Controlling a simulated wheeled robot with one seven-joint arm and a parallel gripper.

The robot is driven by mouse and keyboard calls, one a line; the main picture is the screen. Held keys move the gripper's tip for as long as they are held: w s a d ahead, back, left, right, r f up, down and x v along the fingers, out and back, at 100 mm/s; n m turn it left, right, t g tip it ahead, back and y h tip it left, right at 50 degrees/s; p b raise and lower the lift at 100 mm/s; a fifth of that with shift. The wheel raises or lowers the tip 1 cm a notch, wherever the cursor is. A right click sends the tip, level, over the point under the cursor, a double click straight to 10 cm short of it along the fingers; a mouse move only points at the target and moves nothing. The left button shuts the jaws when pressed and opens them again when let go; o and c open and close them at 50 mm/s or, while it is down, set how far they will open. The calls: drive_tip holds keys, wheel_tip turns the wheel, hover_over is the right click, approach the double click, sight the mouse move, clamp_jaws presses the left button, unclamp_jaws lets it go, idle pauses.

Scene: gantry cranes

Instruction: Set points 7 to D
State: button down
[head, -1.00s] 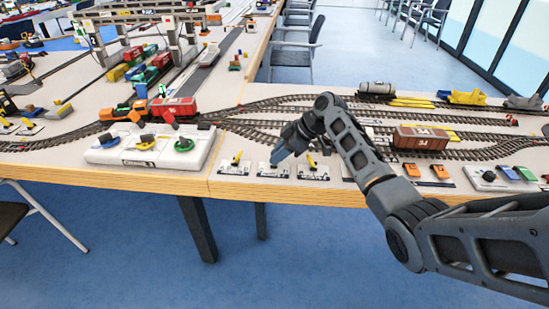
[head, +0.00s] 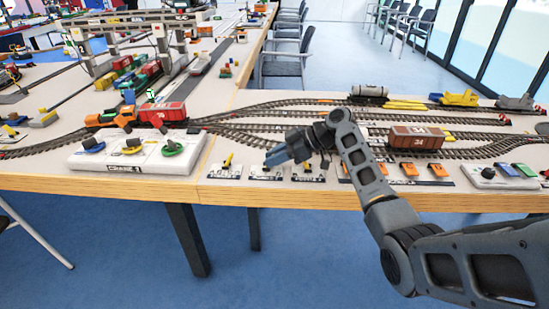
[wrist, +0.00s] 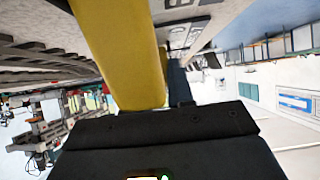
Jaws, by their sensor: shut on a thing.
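A row of small points levers with yellow handles stands on white labelled plates along the table's front edge. The left lever (head: 228,160) and the right lever (head: 306,168) are clear of my gripper. My gripper (head: 271,160) is low over the middle plate (head: 265,174) and hides most of its lever. In the wrist view a yellow handle (wrist: 122,45) fills the space in front of my dark gripper, which is shut on it. The plate lettering is too small or cut off to read, so I cannot tell which lever is points 7.
A white crane control box (head: 140,155) with blue, yellow and green knobs stands to the left. Tracks run behind the levers, with a brown wagon (head: 416,137) at the right. Orange levers (head: 408,169) and another control box (head: 497,177) are further right.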

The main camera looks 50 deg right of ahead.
drive_tip(key=shift+s+f, duration=0.1)
drive_tip(key=c, duration=1)
unclamp_jaws()
drive_tip(key=shift+v, duration=3.9)
